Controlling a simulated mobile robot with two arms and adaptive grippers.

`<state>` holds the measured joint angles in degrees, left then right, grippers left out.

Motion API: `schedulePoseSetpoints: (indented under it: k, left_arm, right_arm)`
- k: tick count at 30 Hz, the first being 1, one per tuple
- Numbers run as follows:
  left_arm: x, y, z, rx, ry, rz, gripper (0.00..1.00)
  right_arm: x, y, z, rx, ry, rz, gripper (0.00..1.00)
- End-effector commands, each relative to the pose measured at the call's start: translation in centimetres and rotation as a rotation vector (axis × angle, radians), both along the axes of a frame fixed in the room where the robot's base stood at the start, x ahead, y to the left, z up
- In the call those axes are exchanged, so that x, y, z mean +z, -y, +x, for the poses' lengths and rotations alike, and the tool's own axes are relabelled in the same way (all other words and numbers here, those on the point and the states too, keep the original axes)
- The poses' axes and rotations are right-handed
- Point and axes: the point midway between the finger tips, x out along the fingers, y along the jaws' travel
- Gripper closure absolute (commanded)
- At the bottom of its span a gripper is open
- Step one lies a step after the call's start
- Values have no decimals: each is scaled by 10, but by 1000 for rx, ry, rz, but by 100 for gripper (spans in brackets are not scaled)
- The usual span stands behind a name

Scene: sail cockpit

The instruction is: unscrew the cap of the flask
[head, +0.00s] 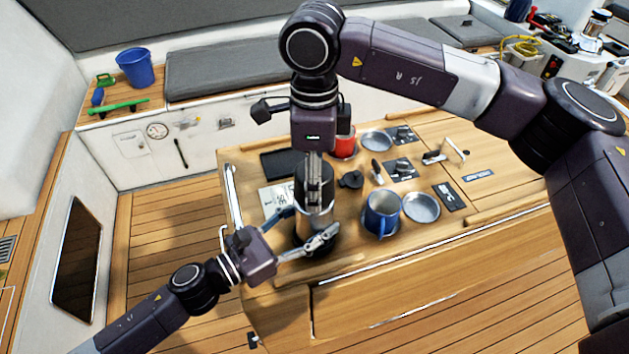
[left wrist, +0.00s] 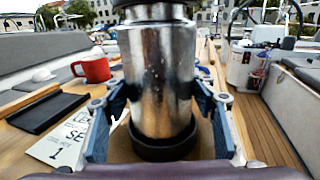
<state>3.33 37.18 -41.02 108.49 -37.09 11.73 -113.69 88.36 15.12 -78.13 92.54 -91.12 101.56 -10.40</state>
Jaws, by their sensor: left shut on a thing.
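The silver metal flask (head: 318,213) stands upright on the wooden cockpit table, with a dark ring at its foot. My left gripper (head: 304,229) is shut on its body from the near left. In the left wrist view the flask (left wrist: 160,80) fills the middle, with the left gripper's blue-grey fingers (left wrist: 160,103) on either side. A dark part shows at the top edge of that view, above the metal; the cap is mostly out of frame there. My right gripper (head: 314,188) points down at the flask's top and hides most of it in the head view. Its opening is not clear.
A blue mug (head: 382,212) and a metal plate (head: 422,208) stand right of the flask. A small black item (head: 351,180) lies close behind it. A red mug (head: 345,143) and a dark tray (head: 283,163) are farther back. The table's near edge is close.

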Motion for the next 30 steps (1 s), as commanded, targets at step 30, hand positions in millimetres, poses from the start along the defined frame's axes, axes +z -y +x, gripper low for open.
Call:
schedulePoseSetpoints:
  k: [30]
  left_arm:
    - [0,0,0,0,-1,-1,100]
  right_arm:
    - [33,-1,1,0,3,2,77]
